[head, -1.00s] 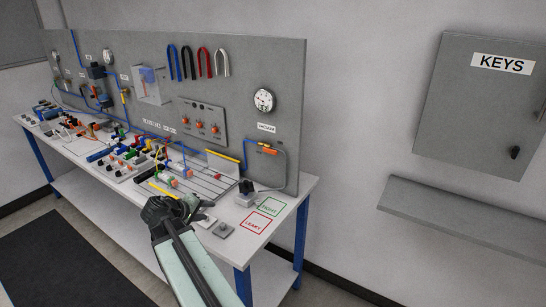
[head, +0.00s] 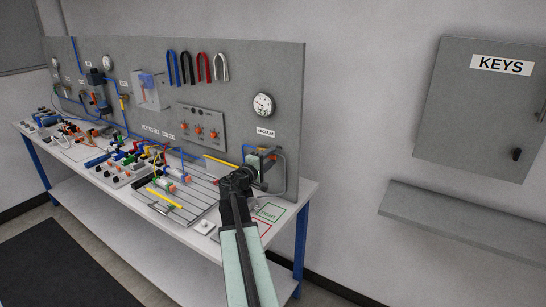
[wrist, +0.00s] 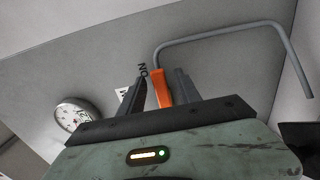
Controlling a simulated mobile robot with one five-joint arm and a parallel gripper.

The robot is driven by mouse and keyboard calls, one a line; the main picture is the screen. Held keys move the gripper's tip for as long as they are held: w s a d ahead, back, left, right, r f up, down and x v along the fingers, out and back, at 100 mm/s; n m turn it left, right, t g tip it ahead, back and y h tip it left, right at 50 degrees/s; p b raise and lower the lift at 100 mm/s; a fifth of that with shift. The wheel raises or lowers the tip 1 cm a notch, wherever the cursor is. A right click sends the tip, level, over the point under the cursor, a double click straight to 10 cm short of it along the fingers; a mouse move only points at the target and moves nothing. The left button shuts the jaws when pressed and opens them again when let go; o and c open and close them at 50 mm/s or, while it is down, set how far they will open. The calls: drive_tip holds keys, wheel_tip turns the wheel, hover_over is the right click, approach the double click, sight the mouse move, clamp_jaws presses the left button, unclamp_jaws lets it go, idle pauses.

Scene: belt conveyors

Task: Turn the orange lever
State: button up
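An orange lever (wrist: 161,88) shows in the wrist view between the two fingers of my gripper (wrist: 160,92), below a bent grey tube. The fingers are apart. The right finger looks close beside the lever, and a gap shows on its left. I cannot tell whether either finger touches it. In the head view my gripper (head: 258,164) is at the right end of the grey panel, by the valve under the VACUUM label (head: 265,132). My gripper and arm hide most of the valve there.
A round gauge (head: 262,105) hangs above the label; a gauge also shows in the wrist view (wrist: 74,114). A control box with orange knobs (head: 200,127) is left on the panel. The workbench (head: 190,228) holds several fittings. A KEYS cabinet (head: 475,110) is on the right wall.

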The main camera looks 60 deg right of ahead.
drive_tip(key=shift+d, duration=0.55)
clamp_jaws()
idle(0.9)
